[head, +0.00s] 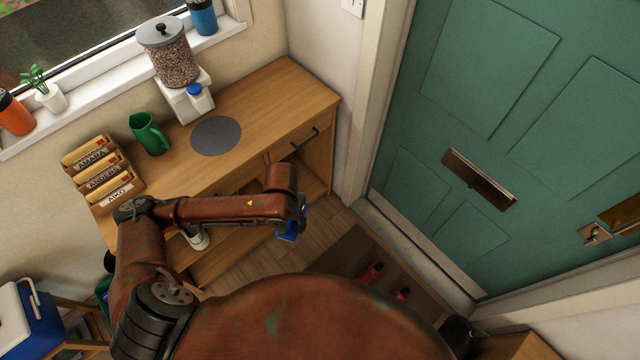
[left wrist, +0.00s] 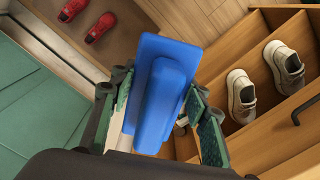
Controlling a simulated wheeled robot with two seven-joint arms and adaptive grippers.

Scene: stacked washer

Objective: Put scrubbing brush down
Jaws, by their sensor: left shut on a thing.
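The scrubbing brush (left wrist: 165,90) is blue, with a flat rectangular body and a raised handle block. My left gripper (left wrist: 158,105) is shut on it, with one green-padded finger on each side. In the head view only a small blue part of the brush (head: 286,236) shows below my left gripper (head: 293,225), in the air in front of the wooden cabinet (head: 275,95). Bristles are not visible. My right gripper is in neither view.
The cabinet top holds a grey round mat (head: 216,136), a green mug (head: 148,133), a dispenser (head: 170,60) and labelled boxes (head: 104,170). Its right end is clear. White shoes (left wrist: 240,95) sit in the open lower shelf. Red shoes (head: 371,273) lie on the doormat (head: 340,260) by the green door (head: 500,110).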

